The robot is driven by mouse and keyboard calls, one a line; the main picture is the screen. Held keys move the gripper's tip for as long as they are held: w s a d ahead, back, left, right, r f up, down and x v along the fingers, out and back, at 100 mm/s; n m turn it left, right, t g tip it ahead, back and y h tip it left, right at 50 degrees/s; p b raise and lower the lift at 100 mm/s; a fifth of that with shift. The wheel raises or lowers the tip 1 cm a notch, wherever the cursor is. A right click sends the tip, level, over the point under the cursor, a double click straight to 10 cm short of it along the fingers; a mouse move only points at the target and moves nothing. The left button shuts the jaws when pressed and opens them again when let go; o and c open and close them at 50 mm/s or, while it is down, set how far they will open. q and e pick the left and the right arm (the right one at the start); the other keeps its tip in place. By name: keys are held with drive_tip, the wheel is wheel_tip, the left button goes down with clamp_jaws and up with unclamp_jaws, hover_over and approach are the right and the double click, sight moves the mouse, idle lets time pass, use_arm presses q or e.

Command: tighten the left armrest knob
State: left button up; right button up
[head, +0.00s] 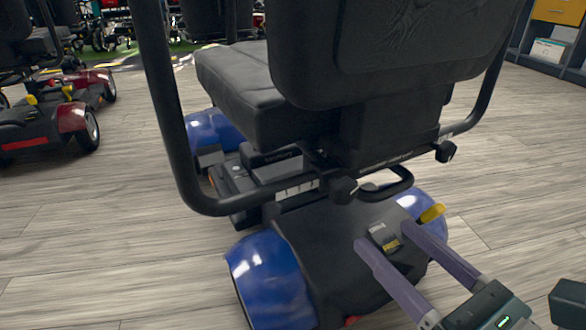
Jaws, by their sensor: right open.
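A blue and black scooter (330,235) stands with its rear towards me. Its left armrest tube (165,110) runs down and bends in under the seat. A black knob (343,190) sits near the inner end of that tube, below the seat back. A second black knob (446,151) sits by the right armrest tube (490,85). My right gripper (385,237) comes in from the lower right, open and empty. Its two fingers lie over the rear cover in the picture, below and right of the left knob and apart from it. My left gripper is out of view.
A black loop handle (390,187) stands right of the left knob, and a yellow lever (432,213) sticks out at the right rear. A red scooter (75,115) stands at left. A shelf (555,55) is at upper right. The wood floor (110,235) at left is clear.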

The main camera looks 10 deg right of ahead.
sight(349, 193)
drive_tip(key=b+x, duration=0.1)
drive_tip(key=x, duration=0.1)
drive_tip(key=b+x, duration=0.1)
drive_tip(key=x, duration=0.5)
drive_tip(key=shift+w+d+b, duration=0.2)
drive_tip(key=shift+d+b, duration=0.1)
drive_tip(key=shift+b, duration=0.1)
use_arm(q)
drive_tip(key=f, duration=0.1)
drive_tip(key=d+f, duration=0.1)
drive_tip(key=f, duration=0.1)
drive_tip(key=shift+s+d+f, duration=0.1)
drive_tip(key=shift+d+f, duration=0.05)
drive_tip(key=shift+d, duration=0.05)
use_arm(e)
drive_tip(key=shift+w+r, duration=0.1)
drive_tip(key=shift+w, duration=0.3)
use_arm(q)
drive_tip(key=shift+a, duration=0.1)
use_arm(e)
drive_tip(key=shift+a, duration=0.1)
drive_tip(key=c, duration=0.3)
clamp_jaws()
